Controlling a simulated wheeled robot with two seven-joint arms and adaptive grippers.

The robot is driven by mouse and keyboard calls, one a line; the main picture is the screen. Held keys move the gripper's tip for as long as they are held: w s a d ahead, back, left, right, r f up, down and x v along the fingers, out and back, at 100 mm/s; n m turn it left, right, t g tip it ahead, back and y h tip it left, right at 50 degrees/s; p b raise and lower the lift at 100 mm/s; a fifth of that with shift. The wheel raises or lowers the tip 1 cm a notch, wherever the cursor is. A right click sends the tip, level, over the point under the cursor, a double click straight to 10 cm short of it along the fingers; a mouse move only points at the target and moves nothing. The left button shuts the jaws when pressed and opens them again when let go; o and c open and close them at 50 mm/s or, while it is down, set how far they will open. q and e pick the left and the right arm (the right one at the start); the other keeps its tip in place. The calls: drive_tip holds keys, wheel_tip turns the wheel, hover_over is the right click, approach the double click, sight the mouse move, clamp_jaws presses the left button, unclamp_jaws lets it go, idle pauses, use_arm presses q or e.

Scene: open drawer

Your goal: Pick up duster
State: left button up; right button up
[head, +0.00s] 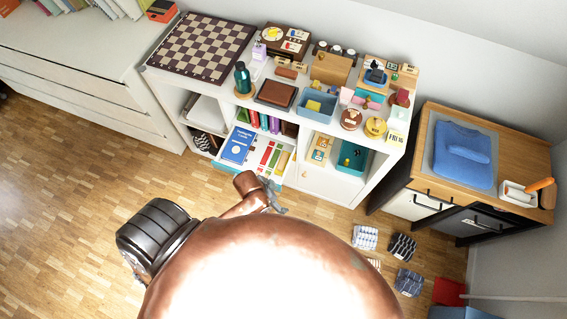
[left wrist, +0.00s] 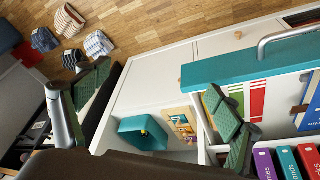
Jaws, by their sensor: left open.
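I cannot pick out a duster with certainty in either view. My left gripper (head: 272,197) is in front of the white shelf unit, small and partly hidden by my copper arm. In the left wrist view its two green-padded fingers (left wrist: 165,106) are wide apart with nothing between them. The teal-fronted open drawer (left wrist: 245,66) with a metal handle lies beside the right finger. It holds red, green and yellow strips and a blue book (head: 237,146). My right gripper is not in view.
The white shelf unit (head: 330,186) carries a chessboard (head: 203,46) and many small items. A teal bin (left wrist: 142,133) sits in its lower cubby. A wooden-topped cabinet (head: 515,152) stands right. Several folded cloths (head: 402,246) lie on the floor. Wooden floor (head: 75,200) is clear at left.

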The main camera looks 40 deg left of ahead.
use_arm(q)
drive_tip(key=w+d+r+m+h, duration=0.1)
drive_tip(key=w+d+m+h, duration=0.1)
drive_tip(key=w+d+m, duration=0.65)
wheel_tip(320, 180, up, 2)
drive_tip(key=m+g+y, duration=0.2)
drive_tip(key=g+y, duration=0.1)
drive_tip(key=y, duration=0.1)
hover_over(283, 161)
drive_tip(key=shift+w+d+r+b, duration=0.1)
drive_tip(key=shift+w+b, duration=0.05)
drive_tip(key=shift+b, duration=0.2)
drive_tip(key=shift+f, duration=0.3)
wheel_tip(283, 161, down, 7)
drive_tip(key=b, duration=0.3)
drive_tip(key=shift+r, duration=0.1)
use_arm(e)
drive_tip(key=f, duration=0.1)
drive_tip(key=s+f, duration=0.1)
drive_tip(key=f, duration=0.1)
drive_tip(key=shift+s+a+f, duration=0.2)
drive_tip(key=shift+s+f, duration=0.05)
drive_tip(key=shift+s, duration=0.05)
use_arm(q)
drive_tip(key=shift+c, duration=0.7)
